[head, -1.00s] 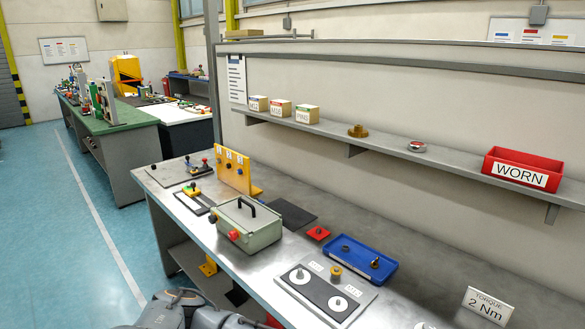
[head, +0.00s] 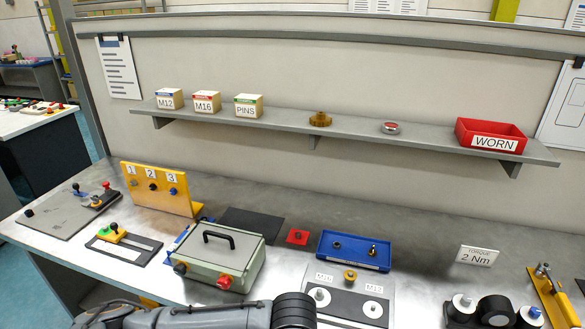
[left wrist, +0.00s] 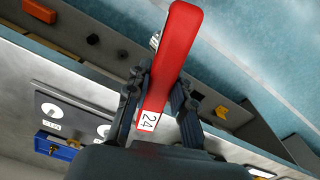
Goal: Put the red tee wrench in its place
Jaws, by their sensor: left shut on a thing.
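The red tee wrench (left wrist: 172,50) is in my left gripper (left wrist: 160,95) in the left wrist view. It appears as a long red bar with a white tag reading 24 near the fingers. The two dark fingers are shut on it, one on each side, and it sticks out past them. A ribbed metal part shows beside the bar; the rest of the wrench is hidden. In the head view only links of my arm show at the bottom edge, and I see neither the gripper nor the wrench there. My right gripper is in neither view.
On the bench stand a grey-green box (head: 218,262), a yellow numbered stand (head: 160,190), a blue tray (head: 353,252), a plate with white discs (head: 349,306) and a torque sign (head: 477,256). A red WORN bin (head: 491,138) is on the shelf. Bare bench lies around the sign.

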